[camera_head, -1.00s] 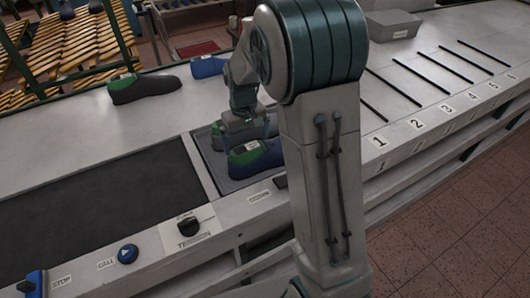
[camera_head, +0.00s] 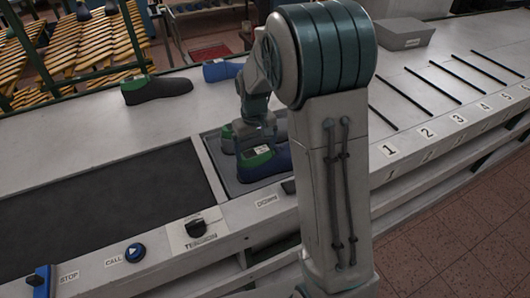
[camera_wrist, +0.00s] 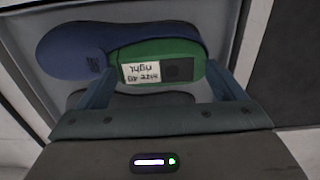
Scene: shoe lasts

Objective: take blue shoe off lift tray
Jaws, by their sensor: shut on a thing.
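The blue shoe (camera_head: 276,161), with a green top, is on the lift tray (camera_head: 236,190) in the head view. My gripper (camera_head: 257,150) is shut on it from above. In the wrist view the blue shoe (camera_wrist: 75,47) lies across the jaws, toe to the left. Its green part bears a white label reading "right" and "size 40", upside down. I cannot tell whether its sole touches the tray.
A dark belt (camera_head: 100,195) lies left of the tray. Numbered slots (camera_head: 425,132) and a grey box (camera_head: 404,34) are right, beyond my arm.

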